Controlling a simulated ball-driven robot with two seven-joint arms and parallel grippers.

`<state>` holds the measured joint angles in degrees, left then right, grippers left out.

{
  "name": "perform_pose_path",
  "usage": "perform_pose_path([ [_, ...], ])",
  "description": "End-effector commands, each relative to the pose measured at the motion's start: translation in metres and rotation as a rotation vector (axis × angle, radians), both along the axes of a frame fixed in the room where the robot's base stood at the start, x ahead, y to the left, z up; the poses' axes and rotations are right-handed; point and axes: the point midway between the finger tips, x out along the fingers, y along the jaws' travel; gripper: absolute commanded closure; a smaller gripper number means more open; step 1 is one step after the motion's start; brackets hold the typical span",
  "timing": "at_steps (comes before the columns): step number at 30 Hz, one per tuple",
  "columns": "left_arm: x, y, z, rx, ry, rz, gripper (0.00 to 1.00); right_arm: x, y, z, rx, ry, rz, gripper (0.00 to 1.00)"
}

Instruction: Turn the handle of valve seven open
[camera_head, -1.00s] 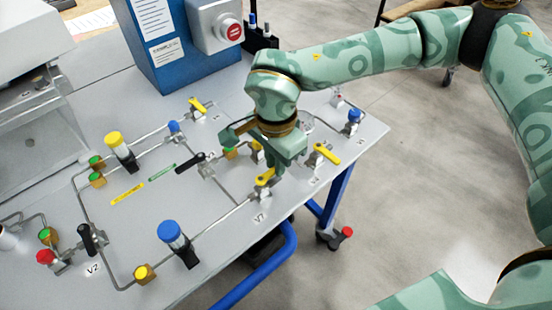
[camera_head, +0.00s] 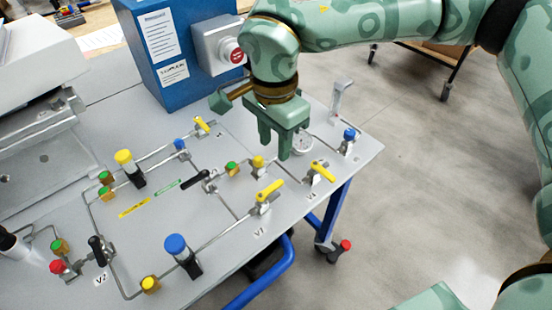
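Valve seven's yellow handle (camera_head: 270,190) is a lever near the table's front edge, above the V7 label (camera_head: 259,232). The handle slants up to the right, roughly along the pipe that comes to it from the lower left. My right gripper (camera_head: 274,149) is raised above the table behind the handle, fingers pointing down. Its fingers are apart, with nothing seen between them. It appears clear of the handle. My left gripper is not in view.
Another yellow-handled valve (camera_head: 322,172) stands to the right. A black-handled valve (camera_head: 202,176) and a yellow-capped fitting (camera_head: 258,163) are close by. A blue box (camera_head: 170,48) with a red button (camera_head: 237,56) stands behind. The blue-capped cylinder (camera_head: 176,245) is at front left.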

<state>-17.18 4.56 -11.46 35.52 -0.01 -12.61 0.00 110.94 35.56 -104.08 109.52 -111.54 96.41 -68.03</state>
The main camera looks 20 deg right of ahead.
Motion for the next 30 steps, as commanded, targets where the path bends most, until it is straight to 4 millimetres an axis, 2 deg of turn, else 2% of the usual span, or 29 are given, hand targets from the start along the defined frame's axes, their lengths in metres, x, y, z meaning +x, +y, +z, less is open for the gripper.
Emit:
perform_pose_path([
  [1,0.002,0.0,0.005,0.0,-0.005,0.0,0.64,0.0,0.0,0.015,0.001,-0.005,0.0,0.64],
  [3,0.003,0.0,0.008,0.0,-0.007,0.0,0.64,0.0,0.0,0.027,0.0,-0.003,0.0,0.64],
  [9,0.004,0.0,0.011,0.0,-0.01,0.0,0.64,0.0,0.0,0.045,0.0,0.0,0.001,0.64],
  [27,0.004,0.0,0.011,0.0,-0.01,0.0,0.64,0.0,0.0,0.045,0.001,0.001,0.001,0.64],
  [30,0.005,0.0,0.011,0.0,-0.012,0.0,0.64,-0.001,0.012,0.044,0.061,0.022,-0.013,0.64],
])
